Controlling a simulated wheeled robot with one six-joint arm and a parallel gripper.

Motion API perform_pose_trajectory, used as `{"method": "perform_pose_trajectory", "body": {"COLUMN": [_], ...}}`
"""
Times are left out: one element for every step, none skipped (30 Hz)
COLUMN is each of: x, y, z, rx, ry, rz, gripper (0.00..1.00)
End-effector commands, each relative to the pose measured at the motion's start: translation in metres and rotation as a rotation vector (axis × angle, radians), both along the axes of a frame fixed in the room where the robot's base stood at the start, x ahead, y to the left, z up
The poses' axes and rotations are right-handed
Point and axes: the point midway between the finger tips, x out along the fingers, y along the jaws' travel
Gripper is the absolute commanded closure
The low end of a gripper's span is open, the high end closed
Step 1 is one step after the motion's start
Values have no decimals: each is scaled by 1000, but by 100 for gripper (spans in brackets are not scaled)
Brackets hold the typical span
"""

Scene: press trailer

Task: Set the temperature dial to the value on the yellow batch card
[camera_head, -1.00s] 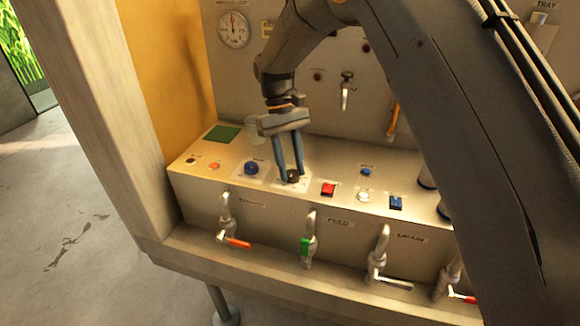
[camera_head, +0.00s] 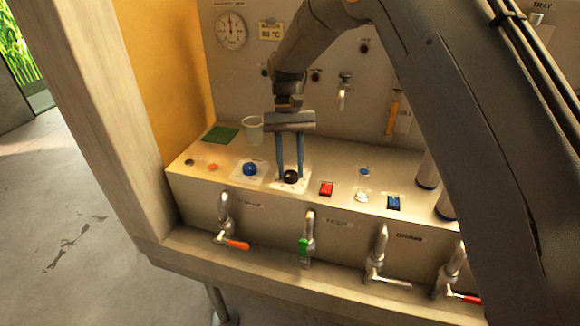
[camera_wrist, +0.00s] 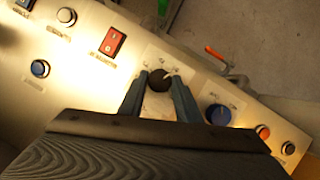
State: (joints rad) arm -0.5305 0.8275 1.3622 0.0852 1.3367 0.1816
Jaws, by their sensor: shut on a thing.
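A black dial (camera_head: 291,176) stands on a white plate on the sloping panel. It also shows in the wrist view (camera_wrist: 160,80), with a pale pointer mark at its upper right. My gripper (camera_head: 290,176) points down, its two blue fingers around the black dial and shut on it. In the wrist view the fingers (camera_wrist: 159,88) are on both sides of it. The dial's scale is too small to read.
A blue knob (camera_head: 250,169) is left of the dial and a red switch (camera_head: 326,189) right of it. A clear cup (camera_head: 252,131) stands behind the blue knob. Several valves with coloured levers line the front, including a green one (camera_head: 303,247). A round gauge (camera_head: 231,30) is on the wall.

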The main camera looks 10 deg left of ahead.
Motion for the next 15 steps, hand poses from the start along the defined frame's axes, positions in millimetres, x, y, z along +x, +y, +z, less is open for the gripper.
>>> {"method": "perform_pose_trajectory", "body": {"x": [0,0,0,0,0,0,0,0,0,0,0,0,0,0,0], "y": [0,0,0,0,0,0,0,0,0,0,0,0,0,0,0], "z": [0,0,0,0,-1,-1,-1,-1,0,0,0,0,0,0,0], "rx": [0,0,-1,-1,-1,-1,-1,-1,-1,-1,-1,-1,-1,-1,-1], "ry": [1,1,1,1,1,1,1,1,1,1,1,1,1,1,1], "rz": [0,0,0,1,1,1,1,1,1,1,1,1,1,1,1], "gripper": [92,92,92,92,92,64,59,54,52,52,52,52,52,52,52]}}
